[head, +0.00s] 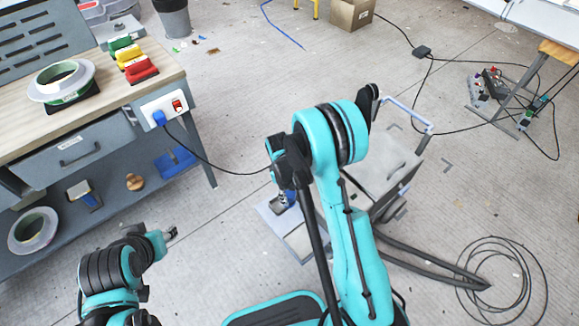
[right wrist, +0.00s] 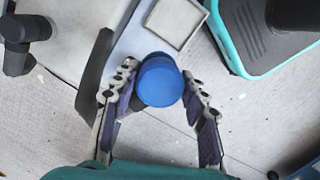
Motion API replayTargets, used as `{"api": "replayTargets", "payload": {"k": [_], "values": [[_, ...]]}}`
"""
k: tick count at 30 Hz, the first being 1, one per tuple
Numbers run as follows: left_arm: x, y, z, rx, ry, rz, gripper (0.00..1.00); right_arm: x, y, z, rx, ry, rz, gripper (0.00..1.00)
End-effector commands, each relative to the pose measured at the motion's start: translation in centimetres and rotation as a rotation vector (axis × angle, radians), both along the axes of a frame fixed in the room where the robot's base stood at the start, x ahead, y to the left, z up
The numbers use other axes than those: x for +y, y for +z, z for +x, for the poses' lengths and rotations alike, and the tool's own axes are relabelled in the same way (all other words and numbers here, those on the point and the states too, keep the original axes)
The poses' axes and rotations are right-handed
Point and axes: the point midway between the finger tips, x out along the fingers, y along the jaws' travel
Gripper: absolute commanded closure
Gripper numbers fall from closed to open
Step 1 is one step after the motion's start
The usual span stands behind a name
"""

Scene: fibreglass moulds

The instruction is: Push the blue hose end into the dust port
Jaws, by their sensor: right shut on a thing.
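The blue hose end (right wrist: 160,82) is a short, round blue cylinder between the fingers of my right gripper (right wrist: 159,70) in the right wrist view. The fingers flank it on both sides and are shut on it. In the head view my right gripper (head: 285,198) is small and partly hidden by its own arm, low beside a grey wheeled unit (head: 378,165). I cannot pick out the dust port in either view. My left gripper (head: 171,233) is at the lower left, away from the hose; its finger opening is too small to judge.
A workbench (head: 100,105) at the left holds a ring mould (head: 62,80) and coloured clamps or blocks (head: 133,60). A dark cable (head: 215,168) runs from its socket toward my right arm. A black hose (head: 425,262) and coiled cable (head: 500,280) lie at the right.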

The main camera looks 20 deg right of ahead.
Motion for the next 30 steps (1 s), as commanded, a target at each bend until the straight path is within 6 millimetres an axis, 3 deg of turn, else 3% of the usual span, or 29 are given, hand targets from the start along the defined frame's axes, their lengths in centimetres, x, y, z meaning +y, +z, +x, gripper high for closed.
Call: {"api": "replayTargets", "payload": {"k": [1, 6, 9, 12, 17, 30], "values": [[0.0, 0.0, 0.0, 0.000, 0.000, 0.000, 0.60, 0.1, 2.8, -0.2, 0.001, -0.095, 0.003, 0.82], [0.0, 0.0, 0.0, 0.000, 0.000, 0.000, 0.60, 0.5, 10.5, -1.2, 0.007, -0.428, 0.004, 0.82], [0.0, 0.0, 0.0, 0.000, 0.000, 0.000, 0.60, 0.7, 13.8, -2.2, 0.013, -0.576, 0.001, 0.82], [0.0, 0.0, 0.0, 0.000, 0.000, 0.000, 0.60, 0.8, 16.0, -2.9, 0.017, -0.674, -0.003, 0.82], [0.0, 0.0, 0.0, 0.000, 0.000, 0.000, 0.60, 0.9, 17.2, -3.3, 0.020, -0.737, -0.005, 0.82], [0.0, 0.0, 0.0, 0.000, 0.000, 0.000, 0.66, 0.9, 17.1, -3.3, 0.020, -0.736, -0.005, 0.82]]}}
